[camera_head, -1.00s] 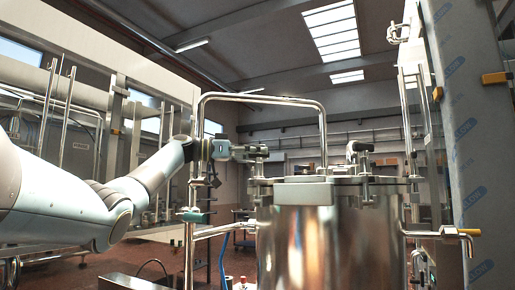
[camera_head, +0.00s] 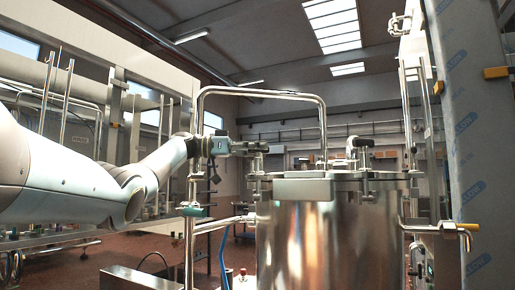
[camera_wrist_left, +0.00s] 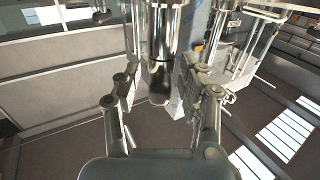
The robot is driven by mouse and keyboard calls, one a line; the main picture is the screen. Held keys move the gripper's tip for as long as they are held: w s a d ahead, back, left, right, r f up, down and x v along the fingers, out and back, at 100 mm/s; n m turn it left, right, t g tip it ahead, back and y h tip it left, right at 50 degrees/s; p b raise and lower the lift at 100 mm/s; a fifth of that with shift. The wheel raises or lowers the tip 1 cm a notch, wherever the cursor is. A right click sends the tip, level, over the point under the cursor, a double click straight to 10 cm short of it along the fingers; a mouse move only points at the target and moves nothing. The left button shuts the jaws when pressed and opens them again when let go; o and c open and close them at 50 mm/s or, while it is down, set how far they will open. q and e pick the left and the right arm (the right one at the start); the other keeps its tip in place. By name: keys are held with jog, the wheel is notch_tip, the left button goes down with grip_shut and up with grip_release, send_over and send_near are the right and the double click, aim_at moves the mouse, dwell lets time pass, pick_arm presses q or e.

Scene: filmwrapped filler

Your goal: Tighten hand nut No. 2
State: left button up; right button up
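A shiny steel tank (camera_head: 330,245) with a flat lid (camera_head: 320,183) stands right of centre in the head view. A hand nut clamp (camera_head: 258,162) sits at the left of the lid and another hand nut (camera_head: 360,146) at its right; I see no numbers on them. My left gripper (camera_head: 252,148) is level, above the lid's left edge by the left clamp. In the left wrist view its fingers (camera_wrist_left: 163,72) are spread, with a rounded metal cylinder (camera_wrist_left: 160,92) between them. Clear space shows on both sides of it. My right gripper is not in view.
A bent steel pipe (camera_head: 262,94) arches over the left of the tank, its upright leg close to my left wrist. A steel box (camera_head: 137,279) stands low at the left. A film-wrapped column (camera_head: 478,150) stands at the right. Open floor shows behind.

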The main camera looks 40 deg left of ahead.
pick_arm(q)
jog(key=shift+s+a, duration=0.1)
jog(key=v, duration=1.2)
